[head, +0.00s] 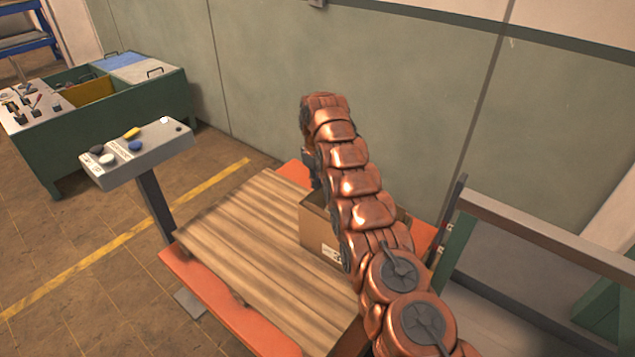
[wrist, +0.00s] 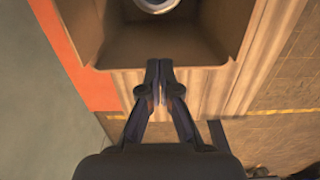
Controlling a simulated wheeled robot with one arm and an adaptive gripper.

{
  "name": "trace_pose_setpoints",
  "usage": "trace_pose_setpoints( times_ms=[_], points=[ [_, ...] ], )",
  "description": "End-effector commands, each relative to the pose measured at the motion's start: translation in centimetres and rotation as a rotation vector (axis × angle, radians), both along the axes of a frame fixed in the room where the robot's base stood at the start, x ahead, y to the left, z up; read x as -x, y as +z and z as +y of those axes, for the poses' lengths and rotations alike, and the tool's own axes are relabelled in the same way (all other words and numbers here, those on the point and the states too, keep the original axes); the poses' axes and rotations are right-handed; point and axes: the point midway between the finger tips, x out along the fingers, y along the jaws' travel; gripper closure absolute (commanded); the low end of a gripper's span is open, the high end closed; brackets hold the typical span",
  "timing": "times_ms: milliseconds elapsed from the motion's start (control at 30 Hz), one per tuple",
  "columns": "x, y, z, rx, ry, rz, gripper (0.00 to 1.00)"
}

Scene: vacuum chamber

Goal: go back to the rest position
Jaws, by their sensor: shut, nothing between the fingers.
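My gripper (wrist: 159,68) is shut with nothing between its fingers. In the wrist view its fingertips show over the near edge of an open cardboard box (wrist: 104,51). A round, light-rimmed thing (wrist: 156,5) lies in the box, cut off by the top of the picture. In the head view my copper-coloured arm reaches up from the lower right and hides part of the box (head: 316,232). The gripper itself is mostly hidden behind the arm there.
The box stands on wooden planks (head: 245,235) on an orange platform (head: 205,290). A control panel (head: 140,150) on a post stands left of it. A green workbench (head: 110,120) stands at the back left. A metal rail (head: 545,235) is at the right. A wall (head: 400,100) rises behind.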

Motion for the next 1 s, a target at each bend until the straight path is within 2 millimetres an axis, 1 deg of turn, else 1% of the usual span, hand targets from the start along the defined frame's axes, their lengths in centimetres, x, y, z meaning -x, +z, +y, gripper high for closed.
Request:
trace_pose_setpoints(
  times_ms=[33, 200, 733, 867, 1000],
  points=[
    [-0.1, 0.5, 0.0, 0.0, 0.0, -0.001, 1.0],
    [-0.2, 1.1, 0.2, -0.001, -0.001, 0.001, 1.0],
    [-0.2, 1.2, 0.3, -0.001, -0.002, 0.001, 1.0],
    [0.0, 2.3, 0.0, -0.003, -0.018, 0.001, 1.0],
    [0.9, 4.5, -0.7, -0.007, -0.054, 0.01, 1.0]
  ],
)
